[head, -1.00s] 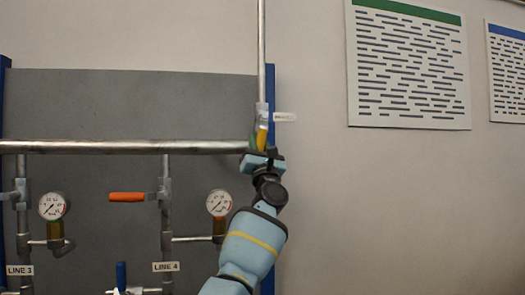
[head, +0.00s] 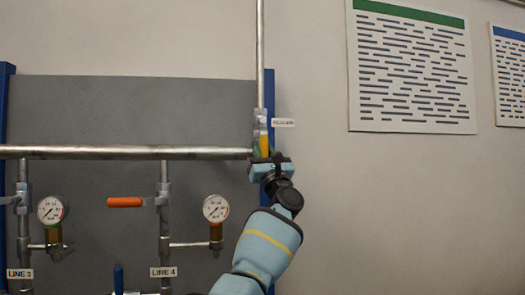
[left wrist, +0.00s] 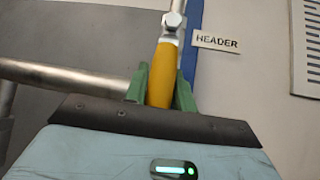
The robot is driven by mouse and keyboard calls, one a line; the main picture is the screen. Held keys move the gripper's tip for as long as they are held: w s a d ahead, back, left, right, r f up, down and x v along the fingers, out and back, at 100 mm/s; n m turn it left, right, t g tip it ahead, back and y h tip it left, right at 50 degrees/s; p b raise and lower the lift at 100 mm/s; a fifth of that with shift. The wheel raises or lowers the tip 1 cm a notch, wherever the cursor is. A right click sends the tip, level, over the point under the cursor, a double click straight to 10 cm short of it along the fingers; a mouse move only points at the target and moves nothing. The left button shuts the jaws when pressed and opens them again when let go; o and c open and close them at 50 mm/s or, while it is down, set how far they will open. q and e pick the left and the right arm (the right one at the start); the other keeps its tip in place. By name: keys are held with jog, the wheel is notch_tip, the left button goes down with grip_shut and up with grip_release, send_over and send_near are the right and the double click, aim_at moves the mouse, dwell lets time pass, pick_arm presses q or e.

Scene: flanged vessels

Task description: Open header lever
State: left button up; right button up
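The header lever (head: 264,143) has a yellow handle and hangs down from its valve on the vertical pipe at the right edge of the grey panel. In the left wrist view the yellow handle (left wrist: 163,75) runs from a metal pivot at the top down between green fingers. My left gripper (head: 265,154) is at the handle from below; its fingers (left wrist: 160,88) lie close against both sides, with no clear gap. The handle's lower end is hidden by the gripper body. A HEADER tag (left wrist: 217,41) is right of the valve. My right gripper is out of view.
A horizontal header pipe (head: 120,153) runs left from the gripper. The line 4 valve has an orange lever (head: 125,202), with a gauge (head: 216,208) to its right. A blue lever (head: 118,279) is lower down. The wall right of the panel is clear below the posters (head: 411,66).

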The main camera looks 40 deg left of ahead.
pick_arm(q)
jog(key=o, duration=0.4)
jog(key=shift+d, duration=0.1)
jog(key=shift+v, duration=0.95)
jog(key=shift+b+v, duration=0.75)
jog(key=shift+v, duration=2.15)
